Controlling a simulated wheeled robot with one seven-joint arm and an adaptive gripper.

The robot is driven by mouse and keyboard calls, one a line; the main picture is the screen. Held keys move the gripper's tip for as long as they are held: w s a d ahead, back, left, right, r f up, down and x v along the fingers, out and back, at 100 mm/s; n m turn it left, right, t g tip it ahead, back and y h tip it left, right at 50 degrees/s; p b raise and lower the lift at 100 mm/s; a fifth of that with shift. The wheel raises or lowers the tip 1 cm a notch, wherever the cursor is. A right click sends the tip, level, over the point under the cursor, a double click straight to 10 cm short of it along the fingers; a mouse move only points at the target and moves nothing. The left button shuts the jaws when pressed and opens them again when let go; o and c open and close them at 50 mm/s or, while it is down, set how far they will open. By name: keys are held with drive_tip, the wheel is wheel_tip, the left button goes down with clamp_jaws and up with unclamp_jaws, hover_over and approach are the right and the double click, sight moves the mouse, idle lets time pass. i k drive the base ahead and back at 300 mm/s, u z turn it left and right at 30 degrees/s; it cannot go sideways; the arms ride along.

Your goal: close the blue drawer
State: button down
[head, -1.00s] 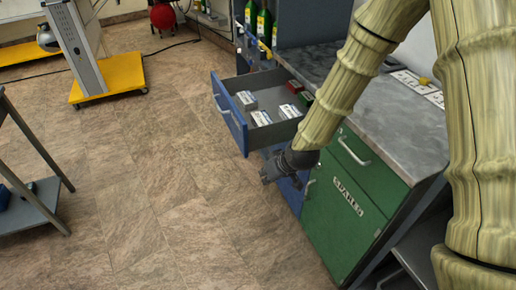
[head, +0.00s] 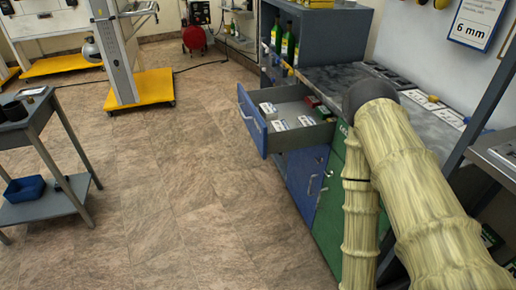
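The blue drawer (head: 252,121) is pulled out of the workbench in the middle of the head view. Its blue front with a pale handle faces left, and its grey inside is open to view. Several small white boxes (head: 279,124) lie in it, with a red box (head: 312,101) and a green box (head: 322,112) towards the back. My arm's links stand to the right of the drawer, over the right part of the bench. My gripper does not show in this view, so its fingers cannot be seen.
Below the drawer is a closed blue cabinet door (head: 308,176), with a green cabinet (head: 329,215) to its right. Bottles (head: 287,46) stand behind the drawer. Open tiled floor (head: 190,170) lies left of it. A grey cart (head: 75,196) stands at the far left.

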sight(289, 100)
drive_tip(key=u, duration=0.45)
drive_tip(key=i, duration=0.85)
drive_tip(key=u, duration=0.05)
